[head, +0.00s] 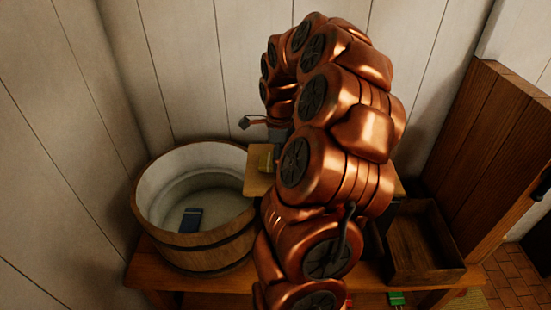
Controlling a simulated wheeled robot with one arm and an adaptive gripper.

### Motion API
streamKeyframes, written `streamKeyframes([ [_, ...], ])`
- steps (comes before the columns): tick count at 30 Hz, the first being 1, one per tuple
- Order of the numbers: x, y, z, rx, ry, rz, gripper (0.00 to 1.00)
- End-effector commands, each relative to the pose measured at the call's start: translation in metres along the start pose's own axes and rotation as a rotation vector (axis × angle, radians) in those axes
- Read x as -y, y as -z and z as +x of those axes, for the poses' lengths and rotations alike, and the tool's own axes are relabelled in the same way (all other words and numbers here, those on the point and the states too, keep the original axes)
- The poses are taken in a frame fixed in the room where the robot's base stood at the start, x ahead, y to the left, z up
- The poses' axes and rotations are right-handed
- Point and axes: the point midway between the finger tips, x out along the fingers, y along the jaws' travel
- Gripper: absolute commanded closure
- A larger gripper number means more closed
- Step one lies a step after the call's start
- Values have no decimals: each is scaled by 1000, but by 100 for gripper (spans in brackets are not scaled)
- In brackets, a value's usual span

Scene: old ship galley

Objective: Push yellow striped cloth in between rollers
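A small yellow thing (265,161), probably the yellow striped cloth, lies on a light wooden board (257,184) beside the tub. Its stripes are too small to make out. My copper arm rises in front of the board and hides most of what lies behind it. I cannot make out the rollers. My gripper (256,124) is only partly visible, above and behind the yellow thing and apparently apart from it. A dark tip points left, and I cannot tell whether the fingers are open or shut.
A round wooden tub (207,262) stands left on the wooden bench (150,275), with a dark blue piece (191,220) inside. An open wooden crate (428,277) stands right. A green item (397,299) lies below the bench. Plank walls close off the back; a wooden partition (490,150) stands right.

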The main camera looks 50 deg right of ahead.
Motion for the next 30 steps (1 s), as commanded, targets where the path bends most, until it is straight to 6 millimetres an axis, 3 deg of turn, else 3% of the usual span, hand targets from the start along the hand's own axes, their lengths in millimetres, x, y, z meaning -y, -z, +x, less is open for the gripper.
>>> streamKeyframes([
  [22, 0, 9, 0, 3, -3, 0, 79],
  [23, 0, 9, 0, 3, -3, 0, 29],
  [30, 0, 9, 0, 3, -2, -1, 4],
])
